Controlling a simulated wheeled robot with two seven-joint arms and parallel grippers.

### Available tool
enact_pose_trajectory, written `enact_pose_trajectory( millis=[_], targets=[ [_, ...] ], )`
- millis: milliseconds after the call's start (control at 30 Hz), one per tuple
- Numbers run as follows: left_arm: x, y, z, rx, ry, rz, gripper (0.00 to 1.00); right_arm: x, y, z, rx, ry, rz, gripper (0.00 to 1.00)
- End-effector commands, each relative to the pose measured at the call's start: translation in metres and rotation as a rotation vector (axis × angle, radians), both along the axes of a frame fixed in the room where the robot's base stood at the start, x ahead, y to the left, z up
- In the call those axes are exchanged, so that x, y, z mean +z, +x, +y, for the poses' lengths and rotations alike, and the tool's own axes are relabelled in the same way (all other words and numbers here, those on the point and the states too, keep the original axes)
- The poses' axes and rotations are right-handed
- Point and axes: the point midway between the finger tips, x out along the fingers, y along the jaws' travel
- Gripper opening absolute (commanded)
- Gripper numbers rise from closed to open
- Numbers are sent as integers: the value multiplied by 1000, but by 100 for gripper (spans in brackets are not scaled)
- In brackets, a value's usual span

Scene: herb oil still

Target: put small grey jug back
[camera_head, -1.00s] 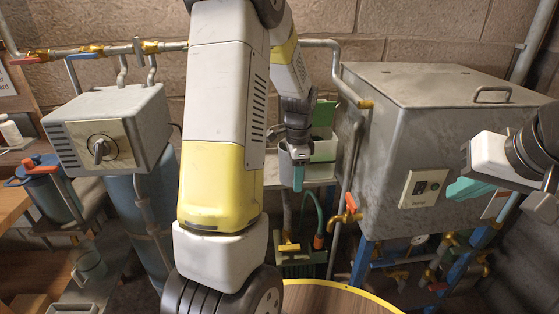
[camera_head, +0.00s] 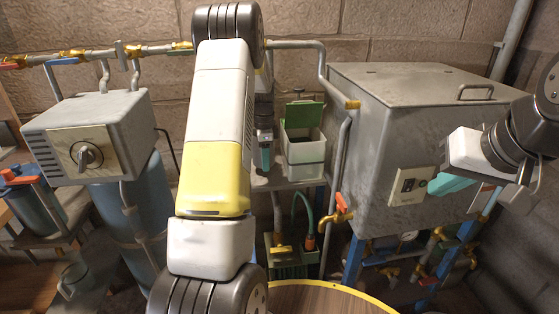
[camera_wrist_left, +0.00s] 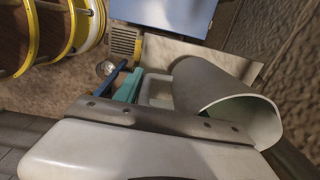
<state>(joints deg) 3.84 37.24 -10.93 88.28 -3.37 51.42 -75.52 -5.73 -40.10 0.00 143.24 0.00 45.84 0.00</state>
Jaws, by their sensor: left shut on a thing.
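The small grey jug (camera_wrist_left: 215,95) shows in the left wrist view as a smooth grey cylinder lying across the picture, its open mouth toward the lower right. A pale loop, its handle, lies beside the teal fingertip of my left gripper (camera_wrist_left: 125,85), which is shut on the jug. In the head view my left gripper (camera_head: 265,155) hangs left of the white box with the green lid; I cannot make out the jug there, as my arm covers that area. My right gripper (camera_head: 452,186) shows a teal finger in front of the steel tank; its opening is unclear.
The white box (camera_head: 304,157) with its raised green lid (camera_head: 304,115) stands on a shelf beside the large steel tank (camera_head: 410,130). Pipes run along the wall. A yellow-rimmed round top (camera_head: 320,297) is in front.

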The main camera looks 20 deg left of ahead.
Motion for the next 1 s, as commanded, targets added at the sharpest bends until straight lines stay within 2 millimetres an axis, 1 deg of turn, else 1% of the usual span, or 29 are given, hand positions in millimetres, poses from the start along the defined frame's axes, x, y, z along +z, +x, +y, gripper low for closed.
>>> enact_pose_trajectory(
  millis=[67, 300, 667, 700, 767, 800, 1000],
  targets=[
    [-5, 0, 0, -1, -1, 2, 0, 0, 0, 0, 0, 0, 0, 0],
    [-34, 0, 0, 0, 0, 2, 0, 0, 0, 0, 0, 0, 0, 0],
    [-38, 0, 0, 1, 0, 0, 0, 0, 0, 0, 0, 0, 0, 0],
    [-38, 0, 0, 1, 0, 0, 53, 0, 0, 0, 0, 0, 0, 0],
    [-38, 0, 0, 1, 0, 0, 65, 0, 0, 0, 0, 0, 0, 0],
    [-38, 0, 0, 1, 0, 0, 69, 0, 0, 0, 0, 0, 0, 0],
    [-38, 0, 0, 0, 0, 1, 69, 0, 0, 0, 0, 0, 0, 0]
  ],
)
